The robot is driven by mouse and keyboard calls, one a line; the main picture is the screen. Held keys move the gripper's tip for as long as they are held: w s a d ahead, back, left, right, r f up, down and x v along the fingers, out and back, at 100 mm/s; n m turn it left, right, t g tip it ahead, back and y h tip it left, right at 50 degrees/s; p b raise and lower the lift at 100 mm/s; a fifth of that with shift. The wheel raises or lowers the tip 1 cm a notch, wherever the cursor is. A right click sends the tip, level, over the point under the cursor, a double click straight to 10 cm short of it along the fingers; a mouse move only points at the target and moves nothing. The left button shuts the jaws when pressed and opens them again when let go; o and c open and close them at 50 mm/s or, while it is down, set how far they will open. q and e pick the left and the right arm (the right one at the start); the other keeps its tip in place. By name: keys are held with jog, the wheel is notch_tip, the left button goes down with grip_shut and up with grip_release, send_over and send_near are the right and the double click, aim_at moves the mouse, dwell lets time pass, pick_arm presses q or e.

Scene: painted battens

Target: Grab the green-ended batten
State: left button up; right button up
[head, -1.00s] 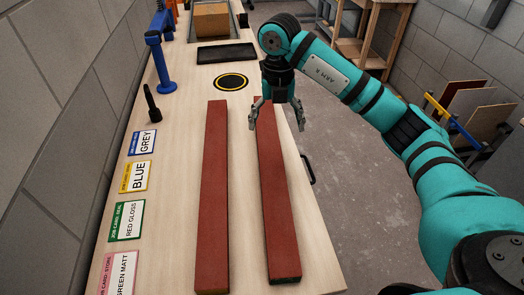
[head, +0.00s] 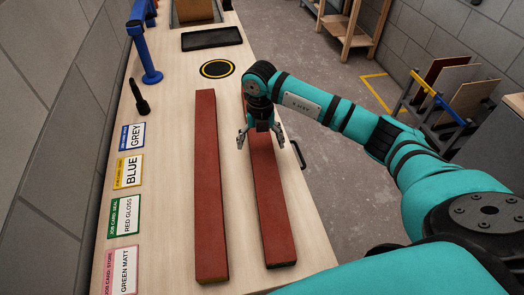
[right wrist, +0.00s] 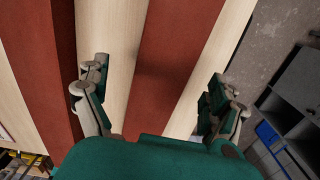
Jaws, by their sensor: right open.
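Two long red battens lie side by side on the bench, the left batten (head: 209,180) and the right batten (head: 270,205). Their near end faces are small and dark in the head view, so I cannot tell which one is green. My right gripper (head: 261,144) is open and empty, over the far part of the right batten. In the right wrist view the right batten (right wrist: 175,65) runs between the spread fingers (right wrist: 155,100), and the left batten (right wrist: 38,75) lies outside them. My left gripper is not in view.
The pale bench (head: 160,215) carries job cards (head: 128,170) along its left side. A dark handled tool (head: 139,96), a blue post (head: 147,50), a yellow-ringed black disc (head: 217,68) and a black tray (head: 212,39) are farther back. A dark handle (head: 298,154) sticks out at the bench's right edge.

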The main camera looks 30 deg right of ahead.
aim_at(262, 148)
jog(key=f, duration=0.1)
jog(key=f+p, duration=0.1)
jog(key=f, duration=0.1)
jog(key=shift+s+d+f+p, duration=0.1)
jog(key=shift+d+f+p, duration=0.15)
jog(key=shift+f+p, duration=0.1)
jog(key=shift+f, duration=0.5)
jog(key=c, duration=1.8)
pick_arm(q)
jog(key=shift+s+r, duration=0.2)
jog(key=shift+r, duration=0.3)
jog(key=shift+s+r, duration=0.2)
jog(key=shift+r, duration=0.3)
